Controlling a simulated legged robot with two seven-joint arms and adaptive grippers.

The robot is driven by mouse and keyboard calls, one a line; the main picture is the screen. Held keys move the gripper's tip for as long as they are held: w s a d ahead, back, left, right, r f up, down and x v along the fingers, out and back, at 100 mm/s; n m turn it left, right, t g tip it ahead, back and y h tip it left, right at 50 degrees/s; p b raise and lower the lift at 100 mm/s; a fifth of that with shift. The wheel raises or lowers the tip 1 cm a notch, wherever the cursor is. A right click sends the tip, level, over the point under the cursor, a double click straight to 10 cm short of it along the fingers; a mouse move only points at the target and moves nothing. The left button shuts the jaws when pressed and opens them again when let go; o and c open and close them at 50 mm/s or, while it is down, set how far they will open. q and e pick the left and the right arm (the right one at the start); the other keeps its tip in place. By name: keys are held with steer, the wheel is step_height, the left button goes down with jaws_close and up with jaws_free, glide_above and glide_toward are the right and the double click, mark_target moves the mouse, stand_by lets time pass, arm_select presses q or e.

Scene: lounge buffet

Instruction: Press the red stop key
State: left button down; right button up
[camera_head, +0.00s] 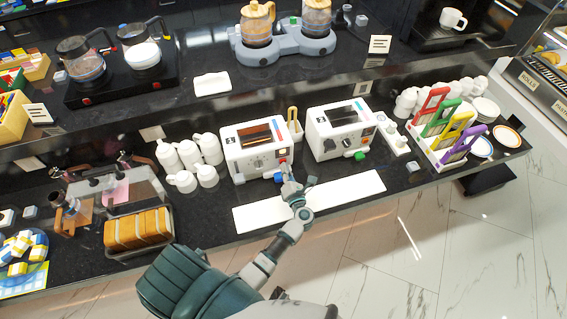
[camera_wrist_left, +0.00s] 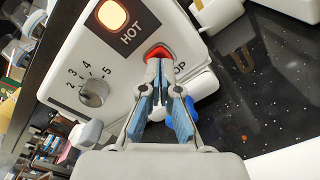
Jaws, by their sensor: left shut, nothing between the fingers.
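The left white toaster (camera_head: 243,158) stands on the black counter with its control face toward me. In the wrist view its face (camera_wrist_left: 105,70) shows a lit lamp marked HOT, a dial numbered up to 5, and the red stop key (camera_wrist_left: 157,51). Lettering ending in "OP" is partly hidden beside the key. My left gripper (camera_head: 287,168) is shut and empty, and it is in front of this face. In the wrist view its fingertips (camera_wrist_left: 160,66) overlap the lower part of the red key. I cannot tell whether they touch it or whether the key is pushed in.
A second white toaster (camera_head: 341,129) stands to the right. White jugs (camera_head: 187,158) stand to the left, and sliced bread (camera_head: 138,228) lies farther left. A blue knob (camera_wrist_left: 203,84) is right beside my fingers. A white mat (camera_head: 345,193) lies along the counter's front.

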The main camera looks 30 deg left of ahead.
arm_select(q)
steer(key=shift+d, duration=0.1)
steer(key=shift+w+r, duration=0.1)
steer(key=shift+w, duration=0.15)
steer(key=shift+w+a, duration=0.15)
steer(key=shift+a, duration=0.25)
steer(key=shift+v, duration=3.15)
steer(key=shift+w, duration=0.1)
arm_select(e)
steer(key=shift+a+r, duration=0.15)
steer(key=shift+a, duration=0.25)
